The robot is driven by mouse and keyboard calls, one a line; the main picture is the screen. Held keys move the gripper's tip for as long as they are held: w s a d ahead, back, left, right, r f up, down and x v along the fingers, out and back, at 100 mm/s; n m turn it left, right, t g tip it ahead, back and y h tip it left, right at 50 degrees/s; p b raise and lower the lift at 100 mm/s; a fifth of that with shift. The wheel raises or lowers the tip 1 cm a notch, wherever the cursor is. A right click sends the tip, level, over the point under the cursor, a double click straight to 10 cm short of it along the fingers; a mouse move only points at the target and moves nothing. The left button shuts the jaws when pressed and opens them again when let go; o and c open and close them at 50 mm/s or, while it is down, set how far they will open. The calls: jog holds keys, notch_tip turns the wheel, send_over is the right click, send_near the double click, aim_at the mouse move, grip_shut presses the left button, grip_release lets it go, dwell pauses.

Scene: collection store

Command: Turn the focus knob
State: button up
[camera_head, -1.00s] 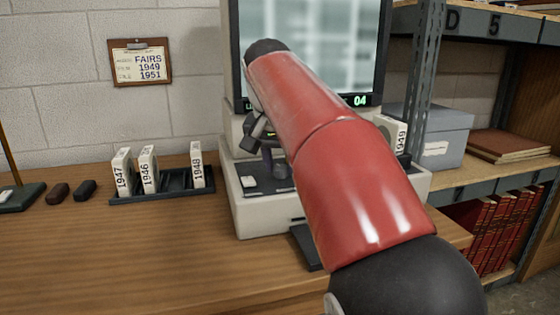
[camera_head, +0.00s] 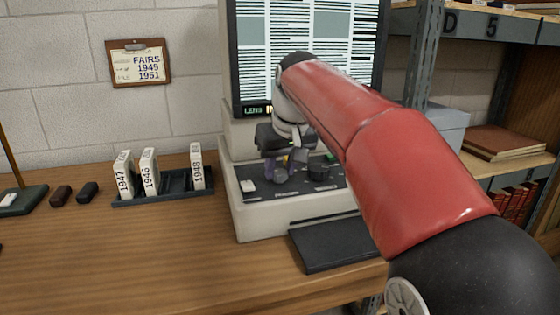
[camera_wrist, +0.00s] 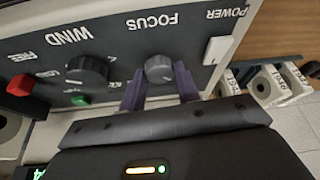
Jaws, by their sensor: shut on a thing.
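The grey focus knob (camera_wrist: 159,69) sits under the upside-down FOCUS label on the reader's dark panel (camera_wrist: 110,50), which also shows in the head view (camera_head: 300,185). My gripper (camera_wrist: 160,80) is shut on this knob, one purple finger on each side. In the head view my gripper (camera_head: 284,165) reaches down over the panel, and the knob is hidden there. The reader's screen (camera_head: 300,40) shows sharp columns of dark text. My red arm covers the screen's lower right.
A rack (camera_head: 165,197) of labelled boxes stands left. Shelving (camera_head: 480,170) is at right. The front left desk is clear.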

aim_at(287, 190)
jog(key=shift+n, duration=0.3)
jog(key=o, duration=1)
jog(key=shift+c, duration=0.2)
jog(key=v, duration=0.8)
jog(key=shift+p, duration=0.3)
jog(key=shift+d, duration=0.1)
